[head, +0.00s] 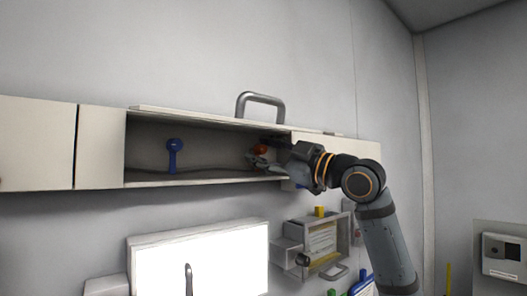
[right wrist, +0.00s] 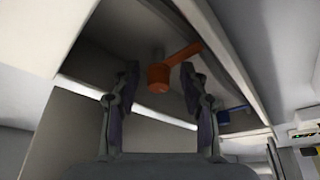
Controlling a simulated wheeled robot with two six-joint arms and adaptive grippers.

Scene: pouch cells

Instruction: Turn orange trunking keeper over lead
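The orange keeper (head: 261,149) is inside the open trunking (head: 225,183), near the right end of its opening. In the right wrist view the keeper (right wrist: 160,77) shows a round knob with an arm pointing up and right. My right gripper (head: 264,161) reaches into the opening from the right and partly covers the keeper. In the right wrist view its open fingers (right wrist: 160,78) stand either side of the knob; I cannot tell whether they touch it. A dark lead (head: 205,170) runs along the trunking floor; its part near the keeper is hidden. My left gripper is out of view.
A blue keeper (head: 173,157) stands upright in the trunking at left. A grey handle (head: 261,99) rises above the trunking.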

